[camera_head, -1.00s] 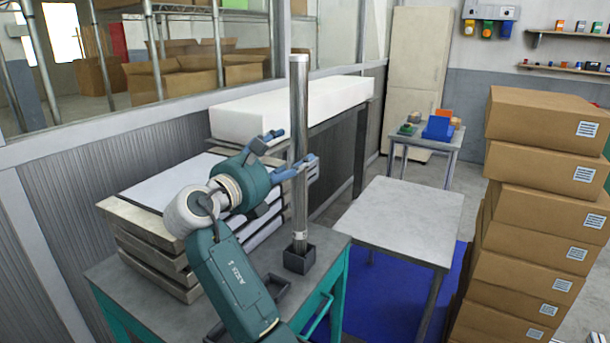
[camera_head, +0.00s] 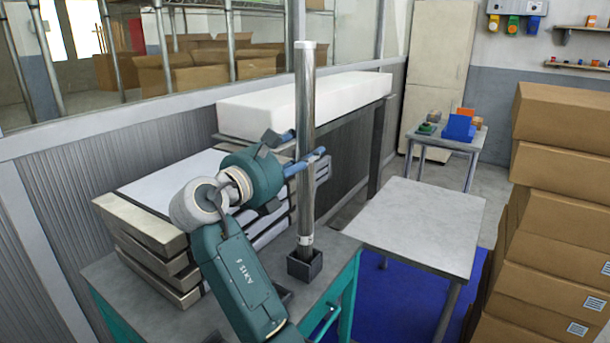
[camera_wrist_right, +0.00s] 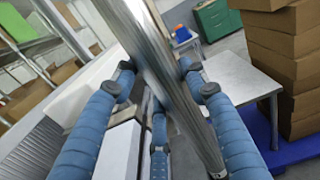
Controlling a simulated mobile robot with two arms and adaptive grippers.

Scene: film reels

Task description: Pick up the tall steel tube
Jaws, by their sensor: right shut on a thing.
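The tall steel tube (camera_head: 306,100) stands upright, its lower end in a small dark square holder (camera_head: 304,268) on the workbench (camera_head: 150,305). I cannot tell whether its foot rests on the bottom, as the holder walls hide it. My right gripper (camera_head: 304,158) is shut on the tube around the middle of its height, with blue fingers on both sides. In the right wrist view, the shiny tube (camera_wrist_right: 165,70) runs diagonally between the blue fingers (camera_wrist_right: 160,88). My left gripper is not in view.
A stack of grey slabs (camera_head: 150,225) lies left of the tube, behind my right arm. A long white block (camera_head: 300,100) is on a rack behind. A grey table (camera_head: 425,220) stands to the right, with stacked cardboard boxes (camera_head: 560,180) beyond. The space above the tube looks clear.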

